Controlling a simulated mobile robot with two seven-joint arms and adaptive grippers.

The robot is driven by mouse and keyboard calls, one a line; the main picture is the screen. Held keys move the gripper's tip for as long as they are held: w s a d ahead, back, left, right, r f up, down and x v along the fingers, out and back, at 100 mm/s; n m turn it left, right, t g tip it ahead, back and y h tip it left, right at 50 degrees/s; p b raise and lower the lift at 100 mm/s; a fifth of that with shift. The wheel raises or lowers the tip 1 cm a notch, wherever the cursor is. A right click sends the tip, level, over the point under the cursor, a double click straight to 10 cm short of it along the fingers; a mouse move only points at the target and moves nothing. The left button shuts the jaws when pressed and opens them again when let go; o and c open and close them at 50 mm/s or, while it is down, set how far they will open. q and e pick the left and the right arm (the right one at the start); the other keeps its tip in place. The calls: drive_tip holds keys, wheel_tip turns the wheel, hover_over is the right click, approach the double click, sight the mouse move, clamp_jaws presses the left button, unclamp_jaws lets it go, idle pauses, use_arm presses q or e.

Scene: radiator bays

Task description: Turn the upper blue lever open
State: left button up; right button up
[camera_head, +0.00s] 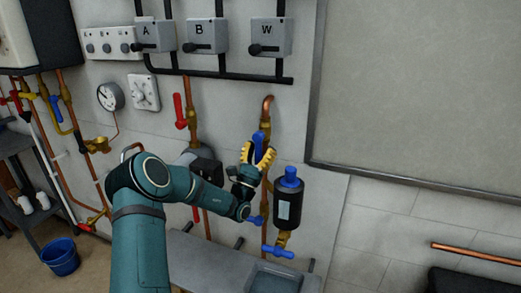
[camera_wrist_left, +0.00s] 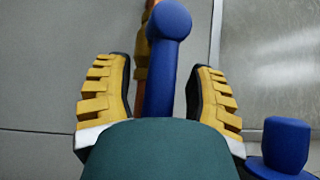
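The upper blue lever (camera_head: 259,139) sits on a copper and brass pipe on the wall, above the black cylinder with a blue cap. In the head view it stands roughly upright, along the pipe. My left gripper (camera_head: 258,154) is at the lever, with its yellow fingers on either side. In the left wrist view the lever (camera_wrist_left: 167,75) runs between the open fingers of the gripper (camera_wrist_left: 165,95). A gap shows at the left finger. The right finger is very close, and I cannot tell if it touches. My right gripper is not in view.
The black cylinder (camera_head: 288,208) with its blue cap (camera_head: 290,177) hangs just right of the gripper. A lower blue lever (camera_head: 278,252) is beneath it. A red lever (camera_head: 180,111) is on the pipe to the left. Grey switch boxes (camera_head: 206,36) are above. A framed panel (camera_head: 420,85) is at right.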

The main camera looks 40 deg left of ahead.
use_arm(q)
drive_tip(key=v, duration=1.2)
idle(0.3)
